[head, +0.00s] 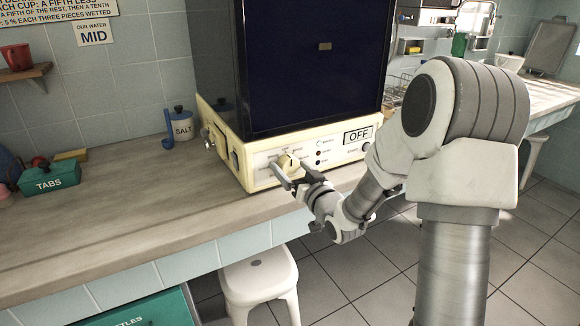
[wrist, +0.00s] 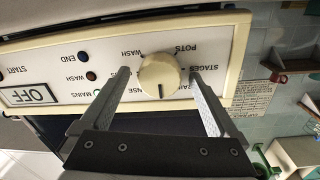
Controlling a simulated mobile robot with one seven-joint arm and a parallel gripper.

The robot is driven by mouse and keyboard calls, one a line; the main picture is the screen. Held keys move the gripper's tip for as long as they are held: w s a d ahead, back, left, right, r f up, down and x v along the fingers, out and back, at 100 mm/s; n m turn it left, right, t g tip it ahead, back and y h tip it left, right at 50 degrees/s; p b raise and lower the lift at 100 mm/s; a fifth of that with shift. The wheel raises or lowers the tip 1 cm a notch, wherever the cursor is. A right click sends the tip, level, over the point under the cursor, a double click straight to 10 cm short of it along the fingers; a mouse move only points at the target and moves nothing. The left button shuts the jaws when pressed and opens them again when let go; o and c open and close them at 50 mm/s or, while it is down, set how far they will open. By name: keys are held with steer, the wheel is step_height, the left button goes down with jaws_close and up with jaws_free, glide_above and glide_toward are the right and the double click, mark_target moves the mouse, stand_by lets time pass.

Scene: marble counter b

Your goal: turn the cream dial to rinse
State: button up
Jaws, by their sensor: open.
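The cream dial (head: 289,161) is on the front panel of the machine. In the wrist view, where the lettering is upside down, the dial (wrist: 159,72) is near the middle. Its dark mark points to the picture's bottom, between the partly hidden words ending "AIN" and "NSE". WASH, POTS and STAGES are printed around it. My gripper (wrist: 160,78) is open, with one finger on each side of the dial and a visible gap to it on both sides. In the head view my gripper (head: 287,172) is at the panel front. The fingers partly cover the lettering.
The OFF sign (head: 357,135) and small lamps are right of the dial. The machine's dark door (head: 310,75) rises above. A salt jar (head: 180,124) and green TABS box (head: 50,178) stand left on the counter (head: 130,205). A white stool (head: 260,280) is below. The counter's middle is clear.

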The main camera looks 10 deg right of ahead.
steer(key=c, duration=1.4)
steer(key=shift+o, duration=0.2)
steer(key=shift+m, duration=0.4)
steer(key=m+p, duration=0.2)
steer(key=m, duration=0.2)
steer(key=shift+r, duration=0.15)
steer(key=shift+m+p, duration=0.85)
steer(key=shift+m, duration=1.05)
